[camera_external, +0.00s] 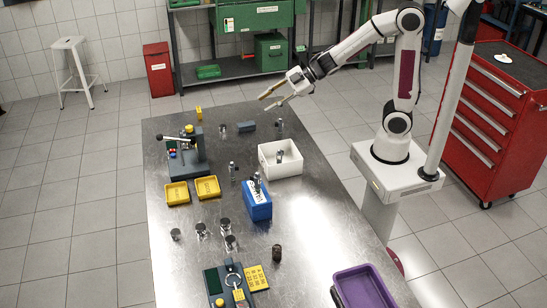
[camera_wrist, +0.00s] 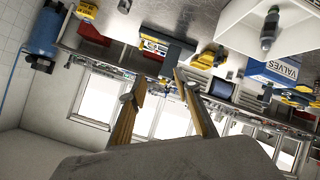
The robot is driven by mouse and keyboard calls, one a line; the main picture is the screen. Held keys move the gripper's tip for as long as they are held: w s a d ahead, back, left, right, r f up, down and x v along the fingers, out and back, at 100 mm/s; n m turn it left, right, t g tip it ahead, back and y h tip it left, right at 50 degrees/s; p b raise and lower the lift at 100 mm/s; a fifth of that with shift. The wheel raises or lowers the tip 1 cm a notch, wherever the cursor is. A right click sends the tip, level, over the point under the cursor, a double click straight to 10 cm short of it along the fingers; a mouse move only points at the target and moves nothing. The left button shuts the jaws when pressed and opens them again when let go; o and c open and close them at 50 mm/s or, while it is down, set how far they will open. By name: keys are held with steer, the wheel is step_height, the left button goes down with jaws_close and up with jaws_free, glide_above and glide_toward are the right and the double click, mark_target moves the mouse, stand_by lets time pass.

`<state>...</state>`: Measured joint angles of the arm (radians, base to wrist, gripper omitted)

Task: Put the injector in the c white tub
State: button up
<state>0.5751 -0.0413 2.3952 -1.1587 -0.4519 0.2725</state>
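The white tub (camera_external: 293,170) stands near the right edge of the metal table; its wall also shows at the top right of the wrist view (camera_wrist: 240,38). A small grey metal part (camera_external: 279,156) is inside it, also seen in the wrist view (camera_wrist: 268,32); it looks like an injector, but I cannot be sure. A similar slim metal part (camera_external: 232,170) stands left of the tub, and another (camera_external: 279,124) is behind it. My gripper (camera_external: 265,102) is raised above the table's far end, its fingers apart and empty. Both fingers show in the wrist view (camera_wrist: 155,85).
A blue box (camera_external: 258,208) marked VALVES in the wrist view (camera_wrist: 275,70) stands in front of the tub. Yellow trays (camera_external: 177,193), a lever fixture (camera_external: 188,160) and several metal pistons (camera_external: 202,230) occupy the left. A purple tray (camera_external: 362,287) is at the near right.

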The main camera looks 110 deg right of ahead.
steer(key=s+a+r+m+g+h, duration=0.25)
steer(key=s+r+m, duration=0.2)
steer(key=s, duration=0.35)
steer(key=s+a+f+g+y, duration=0.1)
steer(key=s+a+f+g, duration=0.1)
steer(key=s+a, duration=0.5)
steer(key=s+a+f+m+g+y, duration=0.1)
steer(key=s+a+y, duration=0.1)
steer(key=s+a, duration=0.6)
steer(key=shift+s+f+g, duration=0.35)
steer(key=shift+s, duration=0.45)
